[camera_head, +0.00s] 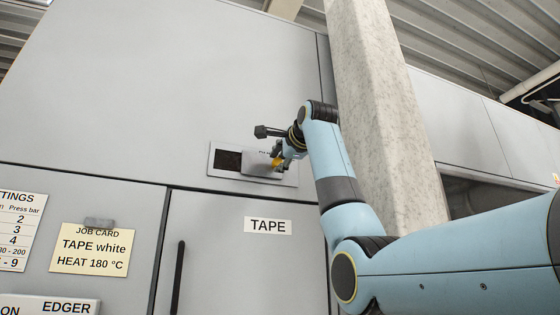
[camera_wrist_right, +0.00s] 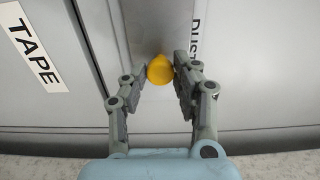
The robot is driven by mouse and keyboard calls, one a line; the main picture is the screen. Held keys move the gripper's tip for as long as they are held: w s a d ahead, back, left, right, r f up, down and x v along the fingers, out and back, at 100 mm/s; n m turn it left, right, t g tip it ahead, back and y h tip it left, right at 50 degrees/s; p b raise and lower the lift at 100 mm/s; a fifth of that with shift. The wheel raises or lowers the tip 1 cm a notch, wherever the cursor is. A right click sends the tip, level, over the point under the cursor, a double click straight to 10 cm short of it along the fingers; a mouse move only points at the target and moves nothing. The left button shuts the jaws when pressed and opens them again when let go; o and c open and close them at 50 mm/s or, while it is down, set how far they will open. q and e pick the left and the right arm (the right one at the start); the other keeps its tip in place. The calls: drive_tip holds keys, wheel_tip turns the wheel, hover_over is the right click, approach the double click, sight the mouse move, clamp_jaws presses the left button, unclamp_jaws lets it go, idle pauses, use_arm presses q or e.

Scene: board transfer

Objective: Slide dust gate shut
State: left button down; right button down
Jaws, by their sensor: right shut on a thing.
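The dust gate (camera_head: 256,164) is a grey sliding plate in a framed slot on the big grey machine's front, in the middle of the head view. To its left a dark opening (camera_head: 228,160) shows, so the gate stands partly open. A yellow knob (camera_head: 276,162) sits on the gate. My right gripper (camera_head: 277,160) is at the gate and shut on the knob, hiding part of the plate. In the right wrist view the yellow knob (camera_wrist_right: 160,69) lies between the fingers of my right gripper (camera_wrist_right: 158,75). My left gripper is in neither view.
Below the slot is a cabinet door with a TAPE label (camera_head: 268,225) and a black handle (camera_head: 178,278). A pale stone-like column (camera_head: 385,120) rises just right of the slot, close behind my right arm. A job card (camera_head: 90,249) hangs at the lower left.

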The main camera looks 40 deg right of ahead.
sight(245, 162)
drive_tip(key=a, duration=0.2)
drive_tip(key=w+a, duration=0.1)
drive_tip(key=a, duration=0.2)
drive_tip(key=w+a+p, duration=0.1)
drive_tip(key=a, duration=0.2)
drive_tip(key=shift+a, duration=0.2)
drive_tip(key=shift+d, duration=0.15)
drive_tip(key=c, duration=1.4)
unclamp_jaws()
drive_tip(key=shift+f, duration=0.1)
drive_tip(key=o, duration=0.4)
drive_tip(key=shift+a, duration=0.3)
drive_tip(key=shift+d, duration=0.15)
